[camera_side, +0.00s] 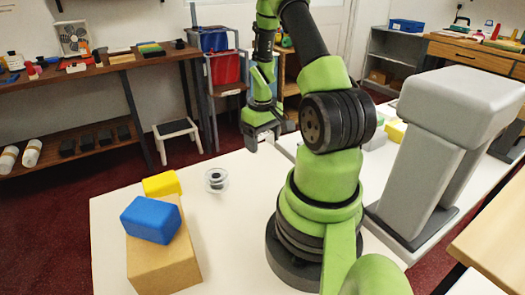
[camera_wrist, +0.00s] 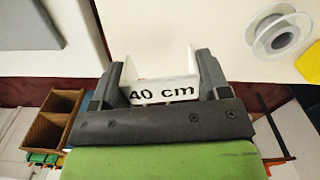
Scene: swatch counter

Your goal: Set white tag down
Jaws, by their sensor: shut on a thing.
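The white tag (camera_wrist: 163,90), printed "40 cm" in black, is between the two fingers of my gripper (camera_wrist: 160,75) in the wrist view. My gripper is shut on it, with a finger at each side edge. In the side view my gripper (camera_side: 265,135) hangs near the far edge of the white table (camera_side: 235,235), apart from the tabletop.
A spool (camera_side: 216,180) stands on the table, also in the wrist view (camera_wrist: 280,36). A blue block (camera_side: 151,219) lies on a cardboard box (camera_side: 165,267), beside a yellow block (camera_side: 161,184). A large grey form (camera_side: 445,130) stands right. The table's middle is clear.

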